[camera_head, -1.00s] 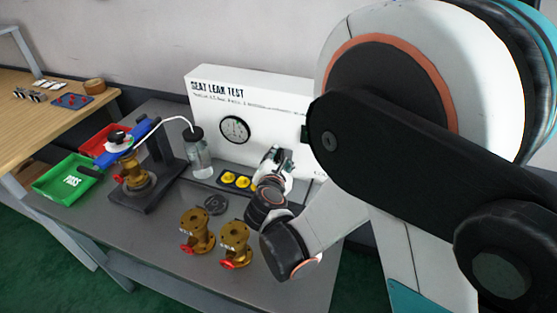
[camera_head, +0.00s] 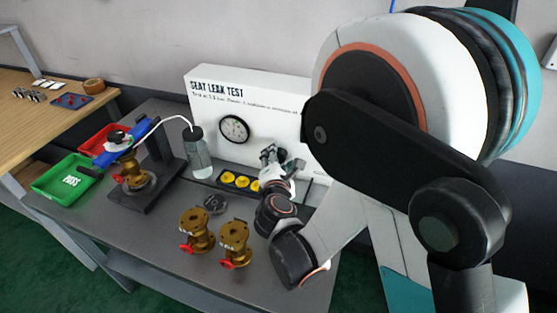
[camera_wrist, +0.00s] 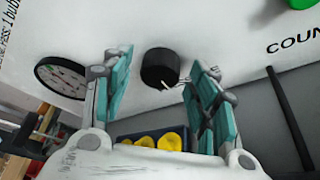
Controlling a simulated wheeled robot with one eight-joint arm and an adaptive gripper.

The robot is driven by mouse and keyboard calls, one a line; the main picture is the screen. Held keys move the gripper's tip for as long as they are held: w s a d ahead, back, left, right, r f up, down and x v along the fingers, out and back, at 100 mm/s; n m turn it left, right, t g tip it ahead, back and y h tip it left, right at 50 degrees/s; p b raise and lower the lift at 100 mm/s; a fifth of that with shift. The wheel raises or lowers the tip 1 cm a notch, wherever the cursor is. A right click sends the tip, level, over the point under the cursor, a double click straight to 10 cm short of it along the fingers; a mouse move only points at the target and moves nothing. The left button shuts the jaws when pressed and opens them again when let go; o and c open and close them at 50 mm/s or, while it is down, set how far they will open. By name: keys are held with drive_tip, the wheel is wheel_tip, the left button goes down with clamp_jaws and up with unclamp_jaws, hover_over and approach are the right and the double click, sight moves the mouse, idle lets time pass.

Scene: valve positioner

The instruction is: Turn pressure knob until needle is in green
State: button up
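The black round pressure knob (camera_wrist: 160,68) sits on the white panel and shows in the wrist view between the spread fingers of my gripper (camera_wrist: 158,76). I see a gap on both sides of the knob, so the fingers do not grip it. In the head view my gripper (camera_head: 271,154) is in front of the panel, right of the dial, and hides the knob. The round gauge (camera_head: 234,129) is on the panel left of my gripper. It also shows at a slant in the wrist view (camera_wrist: 62,78). I cannot tell where its needle points.
Several yellow parts (camera_head: 241,181) lie in a dark tray below my gripper. Two brass valves (camera_head: 235,243) stand on the grey bench in front. A clear bottle (camera_head: 197,155) stands left. A green button (camera_wrist: 300,3) is at the wrist view's upper right.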

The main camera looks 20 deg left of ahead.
drive_tip(key=r, duration=0.8)
drive_tip(key=shift+s+a, duration=0.1)
drive_tip(key=shift+a, duration=0.1)
drive_tip(key=shift+d+r, duration=0.2)
drive_tip(key=shift+r, duration=0.8)
